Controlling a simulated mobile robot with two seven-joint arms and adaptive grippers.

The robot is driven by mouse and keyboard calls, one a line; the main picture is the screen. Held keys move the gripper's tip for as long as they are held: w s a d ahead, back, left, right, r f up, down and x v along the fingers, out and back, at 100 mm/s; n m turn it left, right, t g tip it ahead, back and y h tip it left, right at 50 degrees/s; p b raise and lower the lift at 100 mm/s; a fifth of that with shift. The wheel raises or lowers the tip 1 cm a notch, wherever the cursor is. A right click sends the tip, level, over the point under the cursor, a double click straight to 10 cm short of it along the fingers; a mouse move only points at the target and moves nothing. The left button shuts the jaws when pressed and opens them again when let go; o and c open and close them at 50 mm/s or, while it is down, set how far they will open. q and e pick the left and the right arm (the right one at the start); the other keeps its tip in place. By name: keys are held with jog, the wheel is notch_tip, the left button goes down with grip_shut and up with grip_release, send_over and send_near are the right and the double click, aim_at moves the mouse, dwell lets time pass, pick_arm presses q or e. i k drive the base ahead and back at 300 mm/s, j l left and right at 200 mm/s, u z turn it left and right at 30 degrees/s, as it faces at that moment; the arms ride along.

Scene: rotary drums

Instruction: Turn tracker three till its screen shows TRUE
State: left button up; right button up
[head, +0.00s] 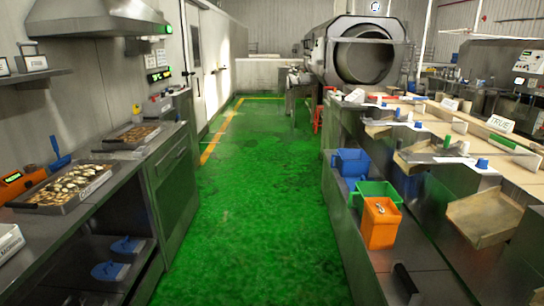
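A blue knob-like piece (482,163) sits at the counter's near edge, with another blue one (418,125) farther back. I cannot tell which of these, if any, is tracker three. Neither of my grippers is in view.
A clear green floor aisle (235,200) runs between the counters. A blue bin (352,162), a green bin (376,192) and an orange bin (381,223) stand along the right side. A large drum (366,60) is at the back. Trays (66,188) line the left counter.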

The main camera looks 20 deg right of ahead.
aim_at(482, 163)
jog(key=i+l, duration=0.1)
jog(key=i, duration=0.6)
jog(key=i+l+z, duration=0.1)
jog(key=i, duration=0.6)
jog(key=i+u, duration=0.45)
jog(key=i+l+u, duration=0.25)
jog(key=i+u, duration=0.15)
jog(key=i, duration=0.2)
jog(key=u, duration=4.9)
